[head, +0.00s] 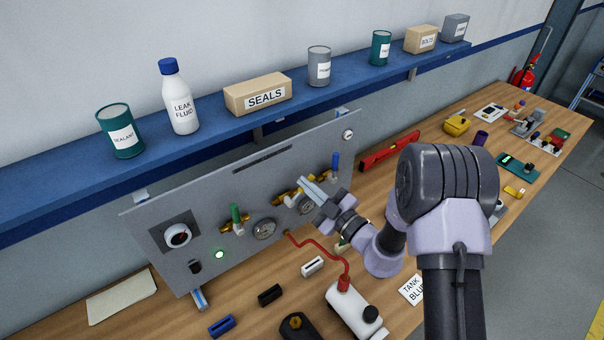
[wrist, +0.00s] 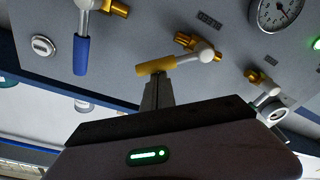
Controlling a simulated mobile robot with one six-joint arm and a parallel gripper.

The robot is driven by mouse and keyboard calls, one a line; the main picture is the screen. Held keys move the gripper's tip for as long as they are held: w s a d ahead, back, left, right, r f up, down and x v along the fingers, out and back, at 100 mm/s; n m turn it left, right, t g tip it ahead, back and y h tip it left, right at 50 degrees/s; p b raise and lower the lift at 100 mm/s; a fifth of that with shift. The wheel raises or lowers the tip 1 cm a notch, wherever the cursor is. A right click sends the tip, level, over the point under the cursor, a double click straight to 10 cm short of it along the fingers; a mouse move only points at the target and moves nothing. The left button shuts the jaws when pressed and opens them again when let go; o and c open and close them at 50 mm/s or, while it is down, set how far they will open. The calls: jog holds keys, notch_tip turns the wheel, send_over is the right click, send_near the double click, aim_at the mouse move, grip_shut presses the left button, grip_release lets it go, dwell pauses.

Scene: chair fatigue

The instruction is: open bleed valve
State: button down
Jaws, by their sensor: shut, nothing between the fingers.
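A grey panel (head: 200,205) stands on the bench with brass valves on it. The middle valve has a yellow lever (head: 283,195), which also shows in the wrist view (wrist: 152,67). A blue-handled valve (head: 335,162) is to the right, and a green-handled valve (head: 235,214) is to the left. My gripper (head: 306,184) is shut and empty, in front of the middle valve. In the wrist view its fingertips (wrist: 157,80) are at the yellow lever; I cannot tell whether they touch.
A dial gauge (head: 264,230) and a lit green lamp (head: 219,254) are on the panel. A blue shelf (head: 215,134) with bottles and boxes runs above it. A red hose (head: 318,247) leads from the panel to a white tank (head: 352,309) on the bench.

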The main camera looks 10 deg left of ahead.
jog(key=shift+w+d+f+m+t+p, duration=0.2)
jog(key=shift+w+d+f+m+p, duration=0.15)
jog(key=shift+f+m+p, duration=0.45)
jog(key=shift+w+d+f+m+t+p, duration=0.25)
jog(key=shift+w+f+m, duration=0.15)
jog(key=shift+m, duration=0.65)
jog(key=shift+w+d+f+m+t+p, duration=0.15)
jog(key=shift+w+d+f+m+p, duration=0.25)
jog(key=shift+f+m, duration=0.45)
jog(key=shift+s+a, duration=0.1)
jog(key=shift+s, duration=0.05)
